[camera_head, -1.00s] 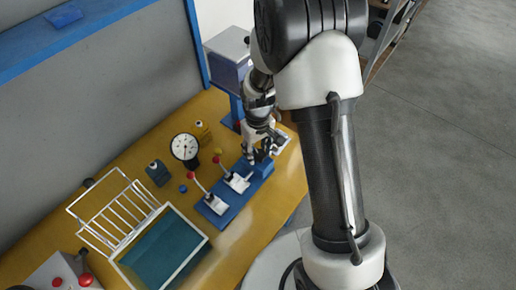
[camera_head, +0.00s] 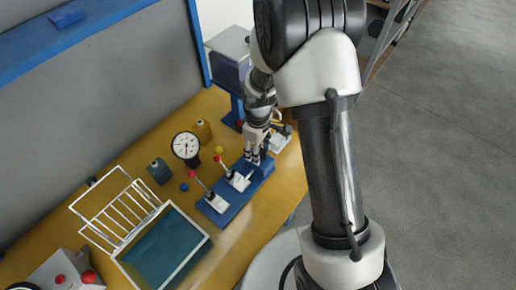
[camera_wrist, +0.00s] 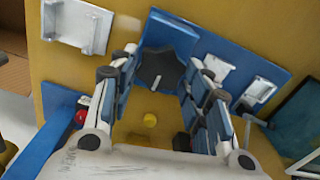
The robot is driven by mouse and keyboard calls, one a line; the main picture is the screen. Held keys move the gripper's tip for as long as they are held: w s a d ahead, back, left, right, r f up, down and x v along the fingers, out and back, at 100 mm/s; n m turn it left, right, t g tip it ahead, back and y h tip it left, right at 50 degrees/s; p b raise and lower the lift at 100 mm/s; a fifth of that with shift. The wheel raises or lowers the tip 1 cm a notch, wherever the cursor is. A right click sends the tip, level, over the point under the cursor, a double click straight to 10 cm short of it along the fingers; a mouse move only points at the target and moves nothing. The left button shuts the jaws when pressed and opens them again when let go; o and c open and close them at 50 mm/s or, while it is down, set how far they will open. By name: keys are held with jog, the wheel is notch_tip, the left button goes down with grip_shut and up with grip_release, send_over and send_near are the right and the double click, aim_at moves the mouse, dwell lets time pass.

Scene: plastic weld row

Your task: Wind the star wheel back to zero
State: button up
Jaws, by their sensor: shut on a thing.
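The star wheel (camera_wrist: 160,77) is a dark, lobed wheel at the end of a blue base plate (camera_wrist: 235,50) in the wrist view. My gripper (camera_wrist: 163,58) has one finger on each side of the wheel and is shut on it. In the head view my gripper (camera_head: 255,158) points down at the far end of the blue base plate (camera_head: 215,214) and hides the wheel. A round white dial gauge (camera_head: 186,146) with a dark needle stands left of the plate. The wheel's reading cannot be made out.
A blue post (camera_head: 235,108) stands behind. A wire rack (camera_head: 115,207) and a teal tray (camera_head: 205,240) lie to the left.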

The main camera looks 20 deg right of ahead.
jog(key=o, duration=1.1)
notch_tip(320, 180, up, 12)
jog(key=shift+r, duration=0.1)
dwell(0.5)
jog(key=s+r+m+t, duration=0.2)
jog(key=s+r+m, duration=0.2)
jog(key=s+r, duration=0.65)
jog(key=s+r+m+t, duration=0.1)
jog(key=s+r, duration=0.1)
jog(key=s, duration=0.2)
jog(key=s+r+m, duration=0.2)
jog(key=s, duration=0.1)
jog(key=s+r+m+t, duration=0.1)
jog(key=s+r, duration=0.1)
jog(key=s, duration=0.2)
jog(key=shift+s+d+r+m+t, duration=0.2)
jog(key=shift+s+d+m+t, duration=0.1)
jog(key=shift+d+m, duration=0.1)
